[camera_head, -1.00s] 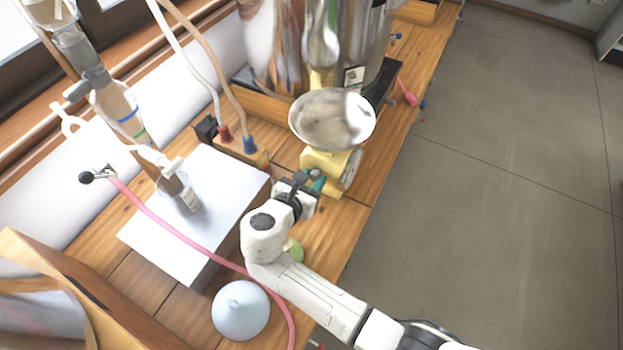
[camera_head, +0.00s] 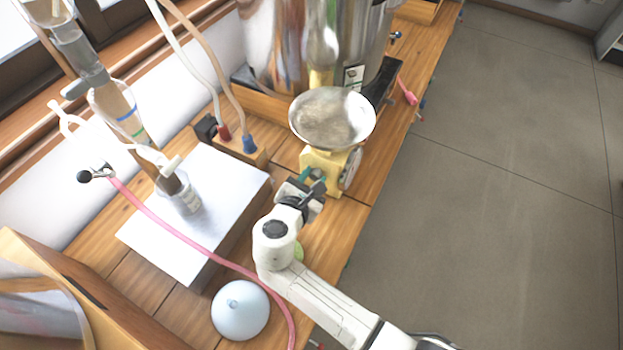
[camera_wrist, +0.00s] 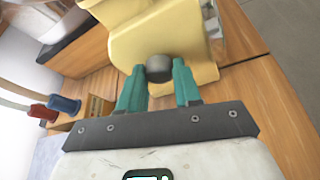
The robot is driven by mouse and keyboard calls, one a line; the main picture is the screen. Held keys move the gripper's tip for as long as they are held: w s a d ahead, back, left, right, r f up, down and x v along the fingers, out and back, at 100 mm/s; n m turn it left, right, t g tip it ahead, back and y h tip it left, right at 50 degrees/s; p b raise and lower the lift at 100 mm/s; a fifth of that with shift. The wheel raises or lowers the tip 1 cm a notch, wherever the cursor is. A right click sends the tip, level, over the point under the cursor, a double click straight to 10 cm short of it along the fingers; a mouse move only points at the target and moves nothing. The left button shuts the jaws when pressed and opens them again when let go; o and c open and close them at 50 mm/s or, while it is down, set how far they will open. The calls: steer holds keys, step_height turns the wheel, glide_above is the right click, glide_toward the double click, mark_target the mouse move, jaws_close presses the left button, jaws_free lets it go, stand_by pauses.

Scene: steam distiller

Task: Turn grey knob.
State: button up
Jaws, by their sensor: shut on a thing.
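The grey knob (camera_wrist: 159,68) is a dark round knob on the side of the yellow scale (camera_wrist: 165,38), seen in the wrist view. My gripper (camera_wrist: 159,76) has its two teal fingers on either side of the knob, shut on it. In the head view the yellow scale (camera_head: 322,163) carries a shiny metal bowl (camera_head: 332,118). My gripper (camera_head: 314,180) is at the scale's near side there, and the knob is hidden behind it.
A large metal pot (camera_head: 315,45) stands behind the scale. A socket block with red and blue plugs (camera_head: 249,145) is nearby.

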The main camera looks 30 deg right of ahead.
steer(key=m+t+b, duration=0.1)
steer(key=m+b, duration=0.1)
steer(key=m+t+b, duration=0.1)
steer(key=b, duration=0.1)
steer(key=shift+s+f+m+y+b, duration=0.15)
steer(key=shift+f+m+y+b, duration=0.25)
steer(key=m+t+b, duration=0.1)
steer(key=m+b, duration=0.1)
steer(key=b, duration=0.1)
steer(key=shift+d+r+t, duration=0.1)
steer(key=shift+r+t, duration=0.05)
steer(key=shift+t, duration=0.15)
steer(key=shift+r+b, duration=0.1)
steer(key=shift+b, duration=0.2)
steer(key=o, duration=1)
steer(key=shift+o, duration=0.2)
